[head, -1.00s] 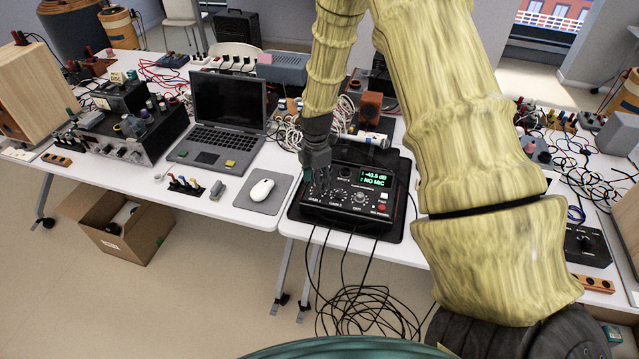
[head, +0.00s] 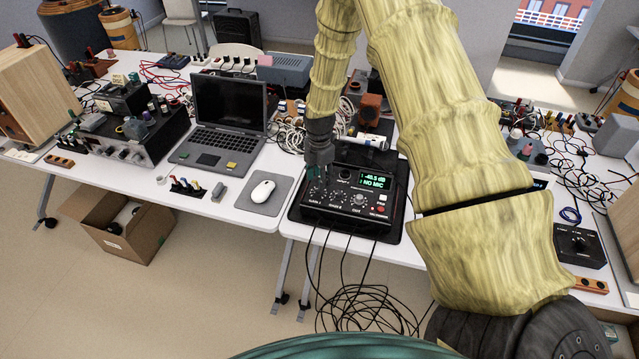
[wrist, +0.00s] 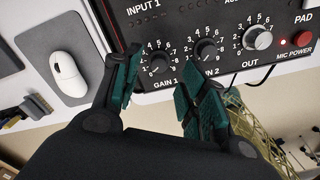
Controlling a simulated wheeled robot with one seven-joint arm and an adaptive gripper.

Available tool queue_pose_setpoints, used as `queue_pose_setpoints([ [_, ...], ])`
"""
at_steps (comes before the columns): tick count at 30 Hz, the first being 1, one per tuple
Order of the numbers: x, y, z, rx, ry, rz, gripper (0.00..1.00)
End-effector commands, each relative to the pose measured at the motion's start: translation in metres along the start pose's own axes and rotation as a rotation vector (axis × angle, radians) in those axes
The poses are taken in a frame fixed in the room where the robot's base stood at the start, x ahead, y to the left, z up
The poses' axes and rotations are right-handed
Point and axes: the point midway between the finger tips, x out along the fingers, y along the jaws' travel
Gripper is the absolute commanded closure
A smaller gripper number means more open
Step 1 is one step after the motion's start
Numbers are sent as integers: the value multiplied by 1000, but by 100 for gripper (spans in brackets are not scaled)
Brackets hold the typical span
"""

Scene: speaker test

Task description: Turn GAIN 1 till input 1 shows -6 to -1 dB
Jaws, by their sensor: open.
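The black mixer box (head: 345,218) stands on the table, with a lit green display (head: 374,179). Its upper line reads about -48 dB, with the last digits unclear, and its lower line reads NO MIC. In the wrist view the black GAIN 1 knob (wrist: 159,63) shows between my gripper's (wrist: 171,64) green fingers, which are apart. The left finger is beside its dial; the right finger is between it and the GAIN 2 knob (wrist: 206,51). I cannot tell whether either finger touches a knob.
A white mouse (head: 261,190) on a grey pad and a laptop (head: 217,139) are left of the mixer. A silver microphone (head: 369,138) lies behind it. Cables hang in front.

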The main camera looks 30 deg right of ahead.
Motion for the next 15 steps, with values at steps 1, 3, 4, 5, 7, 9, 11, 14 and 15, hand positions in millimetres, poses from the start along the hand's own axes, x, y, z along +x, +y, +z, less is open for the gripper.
queue_pose_setpoints([
  [1, 4, -1, 0, -1, 1, -3, 57],
  [3, 12, -1, 0, -2, 0, -2, 57],
  [4, 15, -1, 0, -2, 0, -2, 57],
  [5, 18, -1, 0, -1, 0, -2, 57],
  [7, 24, 0, 0, 0, 0, -1, 57],
  [9, 30, -1, -1, 0, 1, -2, 57],
  [11, 34, -1, -1, -1, 1, -2, 57],
  [14, 39, 0, 0, -1, 0, 0, 57],
  [15, 40, 0, 0, -1, 0, 0, 57],
])
